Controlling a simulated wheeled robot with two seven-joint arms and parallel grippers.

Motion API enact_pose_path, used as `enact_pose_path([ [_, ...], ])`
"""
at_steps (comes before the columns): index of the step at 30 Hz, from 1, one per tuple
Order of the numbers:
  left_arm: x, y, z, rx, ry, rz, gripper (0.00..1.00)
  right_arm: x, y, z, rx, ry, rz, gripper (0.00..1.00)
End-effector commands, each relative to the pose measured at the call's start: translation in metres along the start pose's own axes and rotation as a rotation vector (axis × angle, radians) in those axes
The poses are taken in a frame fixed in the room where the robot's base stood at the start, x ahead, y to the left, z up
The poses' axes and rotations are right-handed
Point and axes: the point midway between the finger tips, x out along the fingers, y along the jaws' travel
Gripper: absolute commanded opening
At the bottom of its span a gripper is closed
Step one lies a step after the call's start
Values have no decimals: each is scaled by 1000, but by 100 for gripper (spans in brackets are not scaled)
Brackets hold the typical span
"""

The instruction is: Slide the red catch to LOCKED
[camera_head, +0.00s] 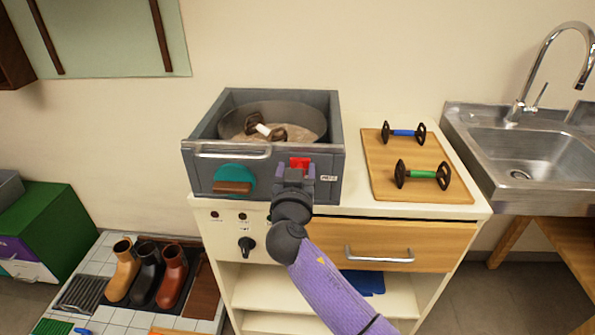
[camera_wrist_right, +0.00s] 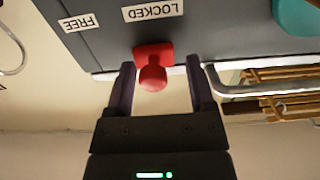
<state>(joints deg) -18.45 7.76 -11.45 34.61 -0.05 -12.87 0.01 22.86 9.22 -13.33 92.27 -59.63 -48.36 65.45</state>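The red catch (camera_head: 300,163) sits at the front of a grey box, and its knob shows in the right wrist view (camera_wrist_right: 153,70). In that view, which is upside down, the catch lines up with the LOCKED label (camera_wrist_right: 153,11). The FREE label (camera_wrist_right: 81,22) is off to its left. My right gripper (camera_head: 295,172) is at the box front, and in the wrist view (camera_wrist_right: 161,85) its fingers are apart on either side of the red knob, with gaps on both sides. My left gripper is not in view.
The grey box (camera_head: 262,188) holds a round pan (camera_head: 300,112) with a dumbbell-like piece. A metal handle (camera_head: 232,153) and a teal disc (camera_head: 233,177) are on its front. Two dumbbells lie on a wooden board (camera_head: 385,180) at right, beside a sink (camera_head: 535,150).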

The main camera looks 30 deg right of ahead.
Motion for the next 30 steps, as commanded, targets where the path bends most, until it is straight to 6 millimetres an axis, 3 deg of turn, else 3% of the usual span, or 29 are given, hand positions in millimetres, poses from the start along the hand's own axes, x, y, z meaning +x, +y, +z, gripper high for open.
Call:
enact_pose_path([
  [8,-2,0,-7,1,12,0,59,-11,0,0,1,-1,-1,69],
  [18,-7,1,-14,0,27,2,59,-84,-1,1,2,-2,-2,69],
  [21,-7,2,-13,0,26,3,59,-96,0,1,1,-2,-1,69],
  [30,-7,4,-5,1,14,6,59,-99,0,0,0,0,0,69],
])
